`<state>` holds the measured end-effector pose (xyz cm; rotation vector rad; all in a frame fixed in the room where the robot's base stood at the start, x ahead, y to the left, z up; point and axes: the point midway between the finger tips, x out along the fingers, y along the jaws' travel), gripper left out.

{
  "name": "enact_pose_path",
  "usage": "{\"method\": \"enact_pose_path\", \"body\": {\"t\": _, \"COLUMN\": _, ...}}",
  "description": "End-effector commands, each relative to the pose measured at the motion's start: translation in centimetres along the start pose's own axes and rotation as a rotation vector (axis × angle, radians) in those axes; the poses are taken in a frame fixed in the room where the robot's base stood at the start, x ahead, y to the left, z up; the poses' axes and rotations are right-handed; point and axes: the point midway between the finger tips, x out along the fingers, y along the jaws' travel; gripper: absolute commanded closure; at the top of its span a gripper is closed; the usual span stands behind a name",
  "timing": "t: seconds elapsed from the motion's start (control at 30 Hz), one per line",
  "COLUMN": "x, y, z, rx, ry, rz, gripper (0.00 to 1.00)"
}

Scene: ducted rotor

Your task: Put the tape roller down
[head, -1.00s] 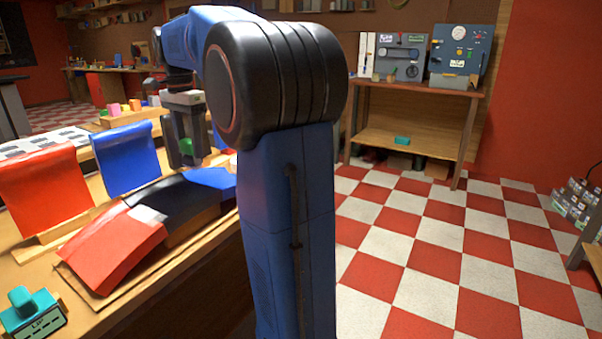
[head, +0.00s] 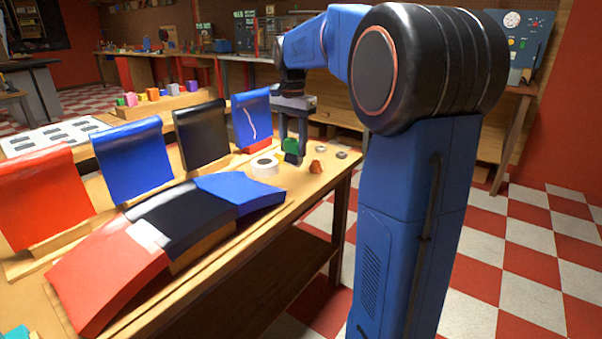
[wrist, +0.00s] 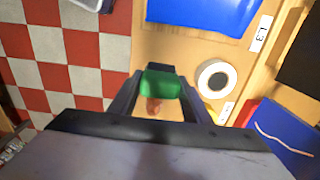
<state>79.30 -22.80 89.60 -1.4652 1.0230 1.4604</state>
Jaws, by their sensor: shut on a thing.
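My gripper (head: 292,158) is shut on a green block-like thing, taken as the tape roller (head: 291,146). It hangs over the far right end of the workbench (head: 335,178). In the wrist view the green tape roller (wrist: 160,84) sits between the two fingertips (wrist: 158,90). Its underside is hidden, and I cannot tell whether it touches the bench. A white ring-shaped roll (head: 264,166) lies on the bench just left of my gripper; it also shows in the wrist view (wrist: 216,78).
A small orange-brown piece (head: 316,167) and small round grey parts (head: 341,155) lie close by, right of my gripper. A curved red, black and blue panel (head: 238,192) lies nearer. Upright panels (head: 201,134) line the back. The bench's edge is close on the right.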

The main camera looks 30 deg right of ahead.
Motion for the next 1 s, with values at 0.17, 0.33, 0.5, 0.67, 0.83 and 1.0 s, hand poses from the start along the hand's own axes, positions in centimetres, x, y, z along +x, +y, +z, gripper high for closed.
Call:
{"method": "enact_pose_path", "body": {"t": 0.17, "x": 2.7, "y": 0.0, "z": 0.0, "rx": 0.001, "ry": -0.001, "rz": 0.001, "gripper": 0.81}}
{"method": "enact_pose_path", "body": {"t": 0.33, "x": 3.8, "y": 0.0, "z": 0.0, "rx": 0.001, "ry": 0.000, "rz": 0.000, "gripper": 0.81}}
{"method": "enact_pose_path", "body": {"t": 0.5, "x": 5.5, "y": 0.1, "z": 0.0, "rx": 0.001, "ry": -0.001, "rz": 0.002, "gripper": 0.81}}
{"method": "enact_pose_path", "body": {"t": 0.67, "x": 7.2, "y": 0.0, "z": 0.0, "rx": 0.001, "ry": 0.000, "rz": 0.000, "gripper": 0.81}}
{"method": "enact_pose_path", "body": {"t": 0.83, "x": 7.3, "y": 0.0, "z": 0.0, "rx": 0.001, "ry": 0.001, "rz": -0.001, "gripper": 0.81}}
{"method": "enact_pose_path", "body": {"t": 1.0, "x": 7.5, "y": 0.0, "z": 0.0, "rx": 0.001, "ry": 0.000, "rz": 0.000, "gripper": 0.81}}
